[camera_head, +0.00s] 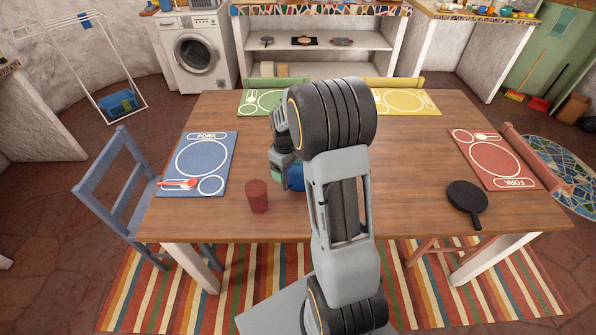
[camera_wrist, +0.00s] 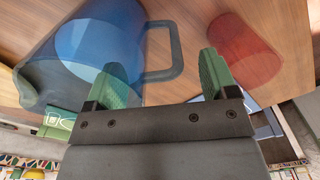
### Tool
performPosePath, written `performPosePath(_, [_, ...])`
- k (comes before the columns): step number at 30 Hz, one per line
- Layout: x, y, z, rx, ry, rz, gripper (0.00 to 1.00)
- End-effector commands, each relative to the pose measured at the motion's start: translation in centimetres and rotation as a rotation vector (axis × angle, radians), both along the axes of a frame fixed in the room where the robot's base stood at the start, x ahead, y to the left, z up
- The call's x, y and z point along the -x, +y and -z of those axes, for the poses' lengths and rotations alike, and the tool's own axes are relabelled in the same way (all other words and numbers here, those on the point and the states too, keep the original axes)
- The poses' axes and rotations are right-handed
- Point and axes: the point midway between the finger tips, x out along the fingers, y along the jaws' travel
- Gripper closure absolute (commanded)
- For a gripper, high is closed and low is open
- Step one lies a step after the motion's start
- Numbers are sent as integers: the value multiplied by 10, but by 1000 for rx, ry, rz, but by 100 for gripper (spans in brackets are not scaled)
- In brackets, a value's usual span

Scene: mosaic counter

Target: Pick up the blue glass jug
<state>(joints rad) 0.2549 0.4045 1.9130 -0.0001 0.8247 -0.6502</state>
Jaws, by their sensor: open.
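The blue glass jug (camera_wrist: 98,40) fills the upper left of the wrist view, with its handle (camera_wrist: 178,50) pointing right. In the head view the jug (camera_head: 297,178) stands on the table, mostly hidden behind my arm. My gripper (camera_wrist: 160,62) is open, with green fingers. In the wrist view the handle shows between the two fingers, and the left finger overlaps the jug's body. I cannot tell whether either finger touches it. In the head view my gripper (camera_head: 279,172) is just left of the jug's visible part.
A red cup (camera_head: 257,196) stands left of the jug, and it also shows in the wrist view (camera_wrist: 242,48). A black pan (camera_head: 467,197) lies at the right. Blue (camera_head: 203,171), green and red placemats lie around the wooden table (camera_head: 410,180). A blue chair (camera_head: 118,195) stands left.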

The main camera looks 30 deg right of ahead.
Motion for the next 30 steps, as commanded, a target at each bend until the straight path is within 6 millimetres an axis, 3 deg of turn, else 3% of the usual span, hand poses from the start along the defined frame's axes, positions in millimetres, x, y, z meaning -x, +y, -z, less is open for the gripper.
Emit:
performPosePath(11, [0,0,10,0,-1,0,21])
performPosePath(30, [0,0,10,0,-1,-1,81])
